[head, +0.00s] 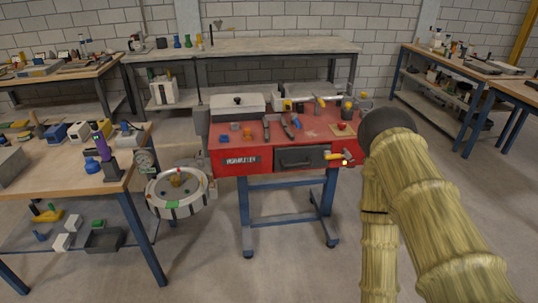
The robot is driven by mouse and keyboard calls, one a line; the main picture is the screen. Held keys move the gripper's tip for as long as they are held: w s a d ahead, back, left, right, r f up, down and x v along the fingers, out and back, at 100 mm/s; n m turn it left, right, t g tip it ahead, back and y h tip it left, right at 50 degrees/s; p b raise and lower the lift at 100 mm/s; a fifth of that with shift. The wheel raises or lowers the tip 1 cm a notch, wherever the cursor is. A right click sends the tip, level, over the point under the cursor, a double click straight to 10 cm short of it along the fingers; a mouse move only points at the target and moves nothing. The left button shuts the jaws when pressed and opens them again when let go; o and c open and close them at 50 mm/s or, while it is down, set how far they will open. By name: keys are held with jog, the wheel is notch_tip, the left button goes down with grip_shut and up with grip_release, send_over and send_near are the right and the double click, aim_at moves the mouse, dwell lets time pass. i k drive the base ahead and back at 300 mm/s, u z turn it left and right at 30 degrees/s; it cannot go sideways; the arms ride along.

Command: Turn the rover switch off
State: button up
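A round, light-coloured tub (160,205) with dark marks stands low beside the left end of the red bench. It looks like the sandbed. My arm, with yellow bamboo-like links and a dark round joint, rises at the right, in front of the red bench's right end. I cannot make out my gripper. The arm is well to the right of the tub.
The red bench (228,168) carries several tools and a light box (237,104). A wooden table (112,182) crowded with parts stands left of the tub, and a gauge (145,161) stands between them. Grey floor (195,260) is clear in front.

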aim_at(342, 126)
jog(key=z, duration=0.35)
jog(key=k, duration=0.2)
jog(key=u, duration=0.85)
jog(key=i, duration=1.35)
jog(key=z, duration=0.5)
jog(key=k, duration=0.25)
jog(key=u, duration=0.1)
